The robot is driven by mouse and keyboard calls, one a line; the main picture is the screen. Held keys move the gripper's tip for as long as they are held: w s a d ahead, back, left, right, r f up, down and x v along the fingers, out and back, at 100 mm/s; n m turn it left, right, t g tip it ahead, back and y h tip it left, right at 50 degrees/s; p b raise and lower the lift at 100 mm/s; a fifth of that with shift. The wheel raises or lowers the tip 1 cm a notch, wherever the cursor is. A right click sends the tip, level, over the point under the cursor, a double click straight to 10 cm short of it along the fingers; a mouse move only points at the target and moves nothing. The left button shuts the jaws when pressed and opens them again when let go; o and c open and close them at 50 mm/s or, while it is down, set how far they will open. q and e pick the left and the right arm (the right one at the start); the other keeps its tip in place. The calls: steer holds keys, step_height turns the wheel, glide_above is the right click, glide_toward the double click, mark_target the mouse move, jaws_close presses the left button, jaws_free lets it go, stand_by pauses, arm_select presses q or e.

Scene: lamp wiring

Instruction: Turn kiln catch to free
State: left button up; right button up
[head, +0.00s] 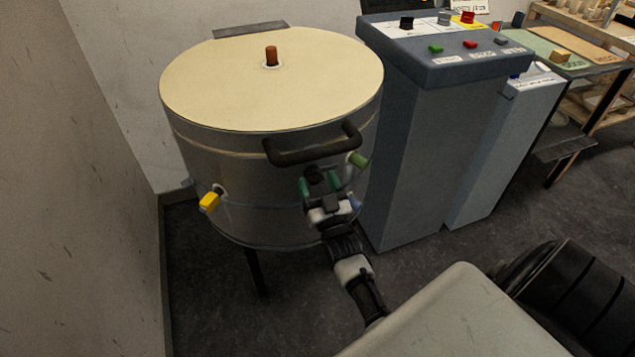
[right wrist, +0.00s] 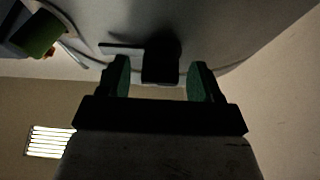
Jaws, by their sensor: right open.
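The kiln (head: 240,170) is a round metal drum with a cream lid (head: 215,85) and a dark bar handle (head: 312,148) at the front. A small dark knob (head: 315,174), which looks like the catch, sits on the wall below the handle. My right gripper (head: 319,187) is open in front of it. In the right wrist view, the dark knob (right wrist: 160,62) stands between the two green fingertips of the gripper (right wrist: 160,80), with gaps on both sides. A pale flat plate (right wrist: 121,50) lies beside the knob. My left gripper is not in view.
An orange-brown peg (head: 271,55) stands on the lid. A grey control pedestal (head: 420,150) with coloured knobs stands close on the right. Floor in front is clear.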

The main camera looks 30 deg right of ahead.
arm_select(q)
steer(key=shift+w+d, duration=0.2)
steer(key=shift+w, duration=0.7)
arm_select(e)
steer(key=v, duration=1)
steer(key=shift+s, duration=0.35)
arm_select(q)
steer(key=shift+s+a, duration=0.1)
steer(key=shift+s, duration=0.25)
arm_select(e)
steer(key=shift+a+f, duration=0.1)
